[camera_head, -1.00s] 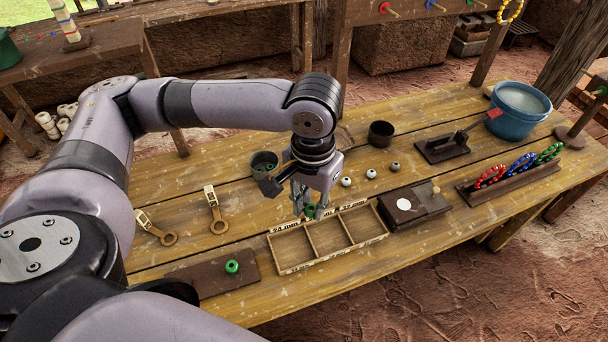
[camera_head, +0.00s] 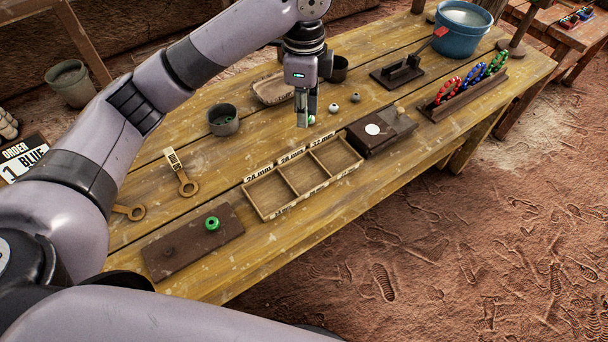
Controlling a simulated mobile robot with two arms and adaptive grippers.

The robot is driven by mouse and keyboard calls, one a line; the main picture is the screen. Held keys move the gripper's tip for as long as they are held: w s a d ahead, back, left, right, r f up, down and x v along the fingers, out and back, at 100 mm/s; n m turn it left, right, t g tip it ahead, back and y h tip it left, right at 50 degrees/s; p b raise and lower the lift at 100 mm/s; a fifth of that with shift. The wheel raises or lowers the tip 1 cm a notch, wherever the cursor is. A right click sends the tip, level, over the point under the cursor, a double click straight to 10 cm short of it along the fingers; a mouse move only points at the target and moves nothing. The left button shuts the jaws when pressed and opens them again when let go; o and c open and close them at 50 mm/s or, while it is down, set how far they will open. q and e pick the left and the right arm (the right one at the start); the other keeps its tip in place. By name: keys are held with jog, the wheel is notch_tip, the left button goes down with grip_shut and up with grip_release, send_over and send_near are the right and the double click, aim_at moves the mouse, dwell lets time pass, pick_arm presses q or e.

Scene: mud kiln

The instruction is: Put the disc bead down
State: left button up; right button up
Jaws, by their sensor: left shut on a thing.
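My left gripper (camera_head: 304,122) is shut on a small green bead (camera_head: 312,120), mostly hidden by the fingers. It hangs over the table behind the sorting tray (camera_head: 268,217), near the pale round beads. The tray has three empty compartments, labelled 24 mm, 28 mm and 32 mm along its back edge. Another green bead (camera_head: 212,223) lies on a dark brown board (camera_head: 182,253) to the left of the tray. My right gripper is not in view.
Pale and grey beads (camera_head: 334,107) stand behind the tray. A dark lidded box (camera_head: 380,131) is right of it. A grey cup (camera_head: 223,120), a shallow dish (camera_head: 272,90) and a ring gauge (camera_head: 188,186) are behind and left. A blue bucket (camera_head: 459,32) and bracelet rack (camera_head: 476,96) stand far right.

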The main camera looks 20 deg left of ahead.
pick_arm(q)
send_over(304, 176)
notch_tip(304, 176, down, 6)
notch_tip(304, 176, down, 9)
jog(key=shift+r+p, duration=0.1)
jog(key=shift+p, duration=0.3)
jog(key=shift+f, duration=2.45)
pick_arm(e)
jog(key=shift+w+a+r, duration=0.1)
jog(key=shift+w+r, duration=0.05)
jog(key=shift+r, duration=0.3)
pick_arm(q)
jog(key=o, duration=0.7)
jog(key=shift+f, duration=0.1)
jog(key=shift+o, duration=0.3)
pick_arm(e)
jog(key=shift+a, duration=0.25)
